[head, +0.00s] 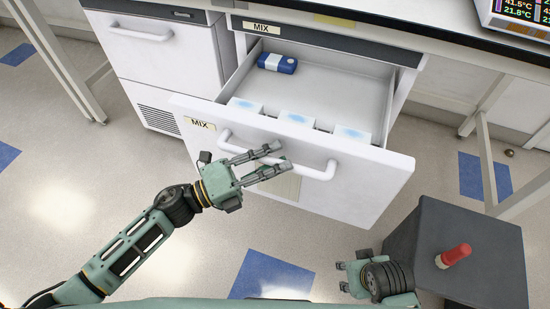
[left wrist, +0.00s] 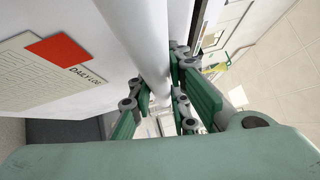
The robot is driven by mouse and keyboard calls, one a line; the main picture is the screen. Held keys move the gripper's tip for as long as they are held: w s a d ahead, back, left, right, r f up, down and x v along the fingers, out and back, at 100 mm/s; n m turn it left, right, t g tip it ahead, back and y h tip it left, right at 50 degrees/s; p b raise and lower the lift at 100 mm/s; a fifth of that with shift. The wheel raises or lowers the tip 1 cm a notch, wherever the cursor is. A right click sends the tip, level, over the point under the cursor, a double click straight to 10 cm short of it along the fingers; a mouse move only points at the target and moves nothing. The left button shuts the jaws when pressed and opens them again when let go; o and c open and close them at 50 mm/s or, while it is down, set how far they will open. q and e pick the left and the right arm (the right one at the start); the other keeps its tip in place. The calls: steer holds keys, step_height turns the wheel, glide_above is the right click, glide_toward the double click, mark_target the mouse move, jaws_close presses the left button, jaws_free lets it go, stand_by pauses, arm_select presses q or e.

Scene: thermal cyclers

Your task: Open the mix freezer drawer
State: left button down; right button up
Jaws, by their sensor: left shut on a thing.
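The drawer labelled MIX (head: 365,182) is pulled well out from the white cabinet, with its inside showing. Its white bar handle (head: 312,171) is on the front panel. My left gripper (head: 279,156) is shut on the handle, with a finger on either side of the bar. In the left wrist view the handle (left wrist: 150,50) is a pale bar running between the fingers. My right gripper (head: 345,276) is low at the right, away from the drawer. Its fingers look apart and empty.
Inside the drawer are a blue and white box (head: 277,63) and several white boxes with blue tops (head: 297,120). A closed drawer (head: 150,45) is to the left. A dark grey block (head: 480,255) bears a red-topped object (head: 455,255). A bench leg (head: 487,160) stands at right.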

arm_select(q)
steer(key=shift+f, duration=0.1)
steer(key=c, duration=1.6)
jaws_free()
steer(key=shift+c, duration=0.2)
steer(key=v, duration=1.2)
